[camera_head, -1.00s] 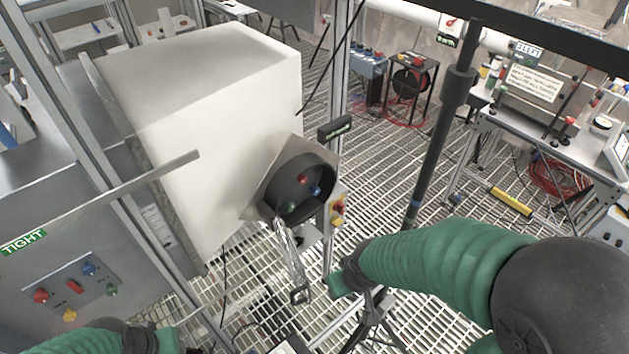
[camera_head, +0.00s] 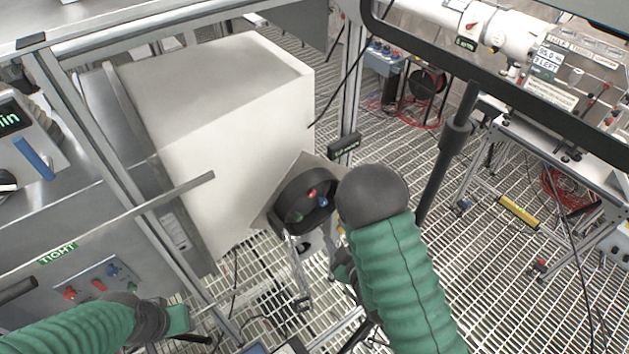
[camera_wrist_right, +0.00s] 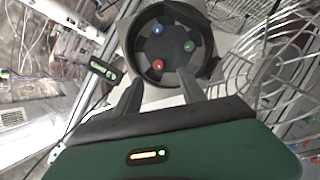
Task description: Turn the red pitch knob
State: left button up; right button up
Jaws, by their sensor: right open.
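A round dark housing (camera_head: 277,213) on the white box holds small red, blue and green knobs. Its red knob (camera_head: 312,193) sits near the upper middle; it also shows in the right wrist view (camera_wrist_right: 158,65), the lowest of the three there. My right gripper (camera_wrist_right: 160,94) is open, its two dark fingers apart and pointing at the housing, with the red knob seen between and beyond them and nothing held. In the head view the right hand (camera_head: 342,268) is partly hidden behind my green sleeve. My left gripper (camera_head: 180,319) is at lower left; its fingers are not clear.
The white box (camera_head: 235,110) stands at centre left. A panel at lower left has another red knob (camera_head: 70,293). A black upright pole (camera_head: 445,150) rises at right. Grated floor lies open beyond.

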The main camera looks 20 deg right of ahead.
jog(key=r, duration=0.1)
jog(key=b, duration=1.2)
send_near(312, 194)
jog(key=shift+n+t, duration=0.3)
jog(key=x, duration=0.5)
jog(key=f+b+x, duration=0.1)
jog(key=x, duration=0.1)
jog(key=shift+w, duration=0.1)
jog(key=shift+w+a+f, duration=0.1)
jog(key=shift+w, duration=0.25)
jog(key=shift+a, duration=0.1)
jog(key=c, duration=0.4)
pick_arm(q)
jog(key=s+x, duration=0.2)
jog(key=x, duration=1)
jog(key=shift+s+a+f, duration=0.15)
jog(key=shift+s+f, duration=0.1)
jog(key=shift+s, duration=0.2)
pick_arm(e)
grip_shut()
